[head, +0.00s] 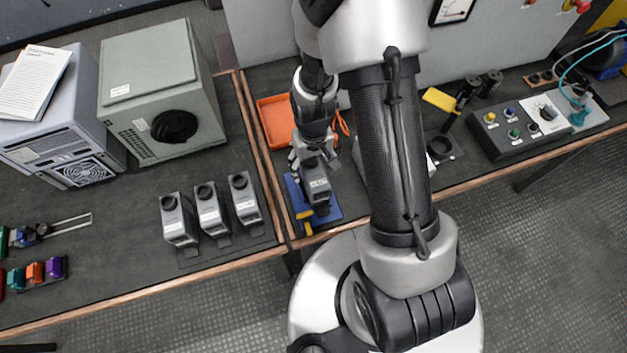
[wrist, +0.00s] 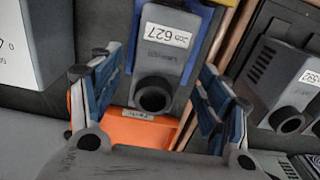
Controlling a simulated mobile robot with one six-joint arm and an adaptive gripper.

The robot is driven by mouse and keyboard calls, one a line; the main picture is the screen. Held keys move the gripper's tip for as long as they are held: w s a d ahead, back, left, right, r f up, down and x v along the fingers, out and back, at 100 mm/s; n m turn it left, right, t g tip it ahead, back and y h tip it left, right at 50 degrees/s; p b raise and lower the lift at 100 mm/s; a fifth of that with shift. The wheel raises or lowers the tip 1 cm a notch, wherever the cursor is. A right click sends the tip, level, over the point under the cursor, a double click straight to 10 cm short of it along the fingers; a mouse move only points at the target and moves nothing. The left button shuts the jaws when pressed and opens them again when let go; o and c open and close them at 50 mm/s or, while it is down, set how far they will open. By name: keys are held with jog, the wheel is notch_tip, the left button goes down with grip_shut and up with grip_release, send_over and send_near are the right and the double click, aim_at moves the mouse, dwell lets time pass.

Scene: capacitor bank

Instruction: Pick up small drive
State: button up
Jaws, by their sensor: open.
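The small drive (head: 317,188) is a dark grey box with a white label and a round black opening or knob on top. In the wrist view my gripper (wrist: 160,68) is open, with one blue-padded finger on each side of the drive and gaps between. The drive's lower part is hidden.
An orange tray (head: 272,115) lies behind the drive. Three similar grey drives (head: 209,211) stand on the bench to the left, beyond a wooden edge strip. A yellow-handled tool (head: 440,99) and a control box (head: 520,128) are to the right of my arm.

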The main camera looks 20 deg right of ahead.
notch_tip(320, 180, down, 6)
jog(key=shift+s+d+r+b, duration=0.1)
jog(key=shift+b, duration=1.1)
jog(key=shift+r, duration=0.1)
jog(key=c, duration=1.6)
